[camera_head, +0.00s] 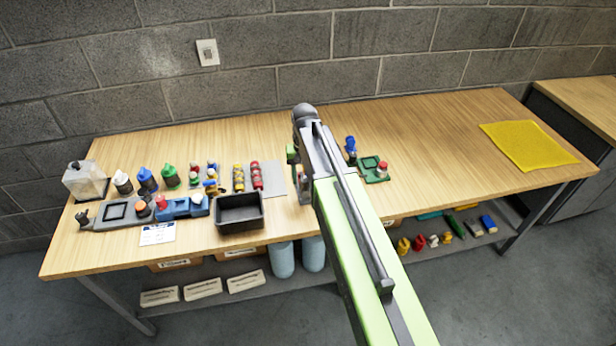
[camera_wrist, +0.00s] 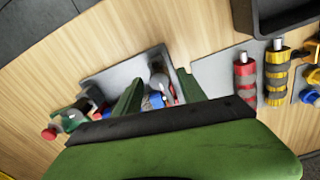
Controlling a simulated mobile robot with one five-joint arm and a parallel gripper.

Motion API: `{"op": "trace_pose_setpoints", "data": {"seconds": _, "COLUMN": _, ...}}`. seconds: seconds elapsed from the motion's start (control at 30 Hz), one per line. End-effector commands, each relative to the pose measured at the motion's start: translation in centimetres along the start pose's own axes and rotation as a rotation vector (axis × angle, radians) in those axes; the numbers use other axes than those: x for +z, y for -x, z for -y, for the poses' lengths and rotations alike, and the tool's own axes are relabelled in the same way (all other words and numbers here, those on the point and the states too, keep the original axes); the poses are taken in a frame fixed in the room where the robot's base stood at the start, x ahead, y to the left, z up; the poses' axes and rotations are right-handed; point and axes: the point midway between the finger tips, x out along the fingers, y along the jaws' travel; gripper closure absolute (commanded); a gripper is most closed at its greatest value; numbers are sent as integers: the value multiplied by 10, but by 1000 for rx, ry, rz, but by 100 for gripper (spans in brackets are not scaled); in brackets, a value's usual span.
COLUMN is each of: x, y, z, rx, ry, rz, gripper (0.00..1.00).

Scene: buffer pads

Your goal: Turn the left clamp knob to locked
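My gripper (camera_head: 297,165) is over the middle of the bench, and its two green fingers stand apart in the wrist view (camera_wrist: 158,77). Between and beyond them is a grey plate (camera_wrist: 105,78) with a rounded grey part (camera_wrist: 158,84) and small blue and red pieces, partly hidden by the fingers. I cannot tell which of these is the left clamp knob or how it is turned. No contact shows. A green board (camera_head: 376,172) with a red knob (camera_head: 382,165) lies right of my arm; a blue knob (camera_head: 350,144) stands just behind it. My arm hides most of the plate in the head view.
A black tray (camera_head: 240,226) is left of my gripper, with red and yellow-black cylinders (camera_head: 239,178) behind it. Bottles (camera_head: 147,180) and a grey fixture (camera_head: 105,222) stand farther left. A yellow mat (camera_head: 530,145) lies far right. The bench between green board and mat is clear.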

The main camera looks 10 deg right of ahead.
Motion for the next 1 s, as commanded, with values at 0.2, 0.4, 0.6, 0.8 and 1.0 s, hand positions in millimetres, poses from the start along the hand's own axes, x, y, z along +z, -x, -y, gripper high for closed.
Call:
{"op": "trace_pose_setpoints", "data": {"seconds": 0.2, "x": 1, "y": 1, "z": 0, "rx": 1, "ry": 0, "rz": 2, "gripper": 51}}
{"op": "trace_pose_setpoints", "data": {"seconds": 0.4, "x": 1, "y": 20, "z": 0, "rx": 1, "ry": 0, "rz": 2, "gripper": 51}}
{"op": "trace_pose_setpoints", "data": {"seconds": 0.6, "x": 1, "y": 60, "z": 0, "rx": 1, "ry": 0, "rz": 2, "gripper": 51}}
{"op": "trace_pose_setpoints", "data": {"seconds": 0.8, "x": 1, "y": 105, "z": 0, "rx": 1, "ry": 0, "rz": 1, "gripper": 51}}
{"op": "trace_pose_setpoints", "data": {"seconds": 1.0, "x": 0, "y": 149, "z": 0, "rx": 0, "ry": 0, "rz": 1, "gripper": 51}}
